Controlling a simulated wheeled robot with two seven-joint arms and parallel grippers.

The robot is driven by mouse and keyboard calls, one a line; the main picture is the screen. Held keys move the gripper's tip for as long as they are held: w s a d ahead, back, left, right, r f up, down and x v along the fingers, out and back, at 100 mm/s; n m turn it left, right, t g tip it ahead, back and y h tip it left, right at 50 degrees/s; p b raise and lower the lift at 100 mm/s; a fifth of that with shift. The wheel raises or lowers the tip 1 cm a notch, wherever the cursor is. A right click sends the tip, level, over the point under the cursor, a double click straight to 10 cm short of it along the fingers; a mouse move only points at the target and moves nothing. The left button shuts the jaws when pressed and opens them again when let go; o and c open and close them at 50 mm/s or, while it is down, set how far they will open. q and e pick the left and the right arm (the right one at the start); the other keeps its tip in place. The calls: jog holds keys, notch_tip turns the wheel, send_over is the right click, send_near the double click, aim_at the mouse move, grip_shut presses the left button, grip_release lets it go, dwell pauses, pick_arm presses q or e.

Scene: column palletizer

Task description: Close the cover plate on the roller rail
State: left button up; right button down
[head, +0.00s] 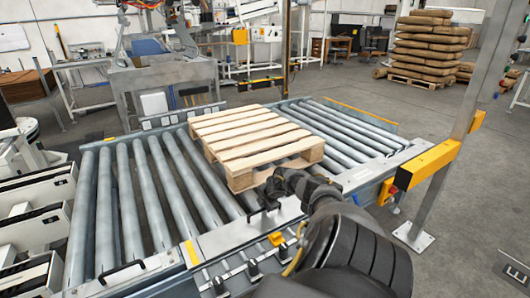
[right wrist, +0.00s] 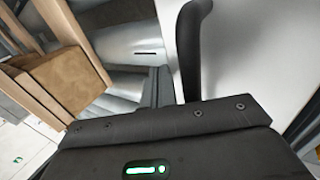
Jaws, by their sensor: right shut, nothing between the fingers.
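The roller rail runs along the near side of the roller conveyor in the head view. A pale cover plate (head: 225,238) lies along it, with a dark handle near its right part by my gripper. Several black fittings show uncovered on the rail's near side. My right gripper (head: 274,188) is shut and empty, just above the rail beside the pallet's near corner. Its arm hides the rail's right part. In the right wrist view, a dark curved bar (right wrist: 190,50) stands before a pale flat surface (right wrist: 240,50); I cannot tell whether they touch. My left gripper is not in view.
A wooden pallet (head: 245,135) rests on the rollers (head: 150,195), close to my right gripper; its blocks also show in the right wrist view (right wrist: 75,55). A post with a yellow bracket (head: 428,165) stands at right. Open floor lies beyond it.

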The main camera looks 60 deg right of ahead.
jog(key=shift+f, duration=0.5)
notch_tip(320, 180, up, 15)
jog(key=p, duration=0.3)
jog(key=shift+f, duration=0.15)
